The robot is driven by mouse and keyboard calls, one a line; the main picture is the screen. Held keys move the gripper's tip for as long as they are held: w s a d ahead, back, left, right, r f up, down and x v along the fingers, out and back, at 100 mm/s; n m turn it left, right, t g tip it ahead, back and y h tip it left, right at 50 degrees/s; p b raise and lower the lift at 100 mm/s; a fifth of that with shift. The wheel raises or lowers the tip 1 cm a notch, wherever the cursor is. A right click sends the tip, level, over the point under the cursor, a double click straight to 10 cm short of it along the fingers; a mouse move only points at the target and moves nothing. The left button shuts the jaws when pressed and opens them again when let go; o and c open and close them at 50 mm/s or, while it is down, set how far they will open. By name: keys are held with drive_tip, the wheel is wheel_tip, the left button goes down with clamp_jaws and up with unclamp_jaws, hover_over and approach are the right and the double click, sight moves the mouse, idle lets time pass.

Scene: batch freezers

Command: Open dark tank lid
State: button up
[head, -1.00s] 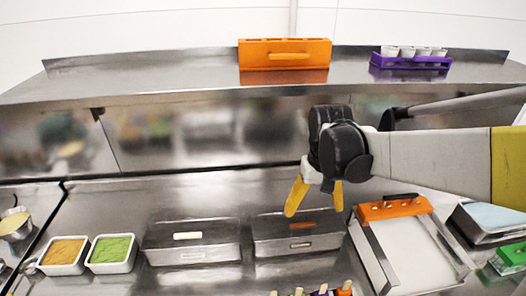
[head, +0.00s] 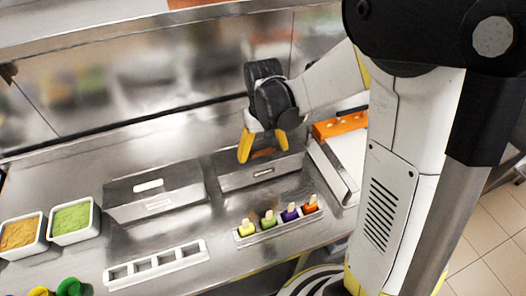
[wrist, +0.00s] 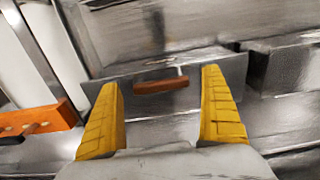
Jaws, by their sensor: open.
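The dark tank (head: 262,175) is a steel box with a brown handle (head: 262,153) on its lid, right of a similar tank with a pale handle. My gripper (head: 263,150) is open and points down over the dark tank's lid. In the wrist view the brown handle (wrist: 161,86) shows between and beyond the two yellow fingers of my gripper (wrist: 160,82), and no finger appears to touch it. The lid looks closed. My fingers partly cover the handle in the head view.
The pale-handled tank (head: 155,192) stands to the left, with green (head: 73,218) and orange (head: 18,236) tubs beyond it. In front are a mold with several colored pops (head: 280,219) and an empty white rack (head: 157,266). An orange-ended tray (head: 340,124) lies to the right.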

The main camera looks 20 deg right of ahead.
drive_tip(key=c, duration=1.5)
drive_tip(key=shift+o, duration=0.2)
